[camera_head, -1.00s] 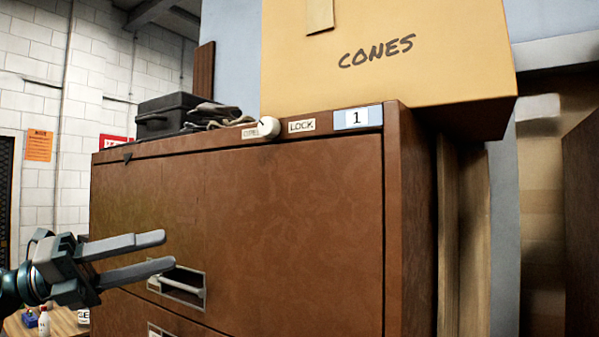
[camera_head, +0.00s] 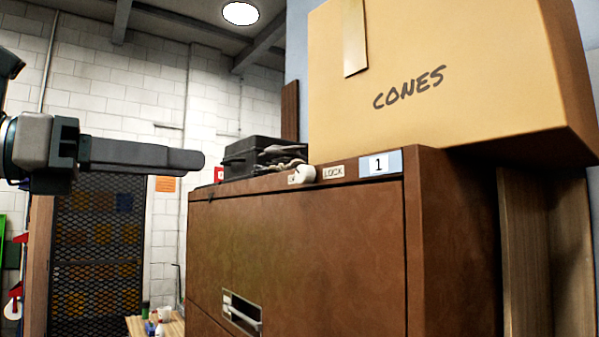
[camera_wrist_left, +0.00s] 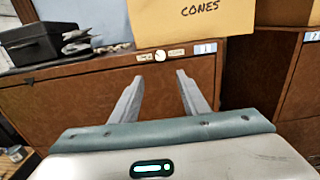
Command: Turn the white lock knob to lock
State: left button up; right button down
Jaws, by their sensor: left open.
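The white lock knob (camera_head: 305,174) sits on the top front strip of the brown cabinet (camera_head: 300,250), between a partly covered label on its left and the LOCK label (camera_head: 334,173) on its right. It also shows in the left wrist view (camera_wrist_left: 161,56), beyond the fingertips and roughly between them. My left gripper (camera_head: 200,160) is at the left of the head view, seen edge-on, apart from the knob. In the left wrist view its two fingers (camera_wrist_left: 162,75) are spread with nothing between them. My right gripper is not in view.
A large CONES box (camera_head: 450,90) stands on the cabinet above the labels. A black case (camera_head: 250,155) and grey gloves (camera_head: 283,155) lie on top to the left. The drawer handle (camera_head: 242,312) is below. The space before the cabinet front is clear.

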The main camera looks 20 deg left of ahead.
pick_arm(q)
jog(key=p, duration=0.7)
send_near(300, 176)
jog(key=x, duration=0.7)
jog(key=shift+r, duration=0.15)
jog(key=shift+w+d+p, duration=0.3)
jog(key=shift+w+p, duration=0.1)
jog(key=shift+w, duration=0.05)
grip_shut()
jog(key=c, duration=1.1)
grip_release()
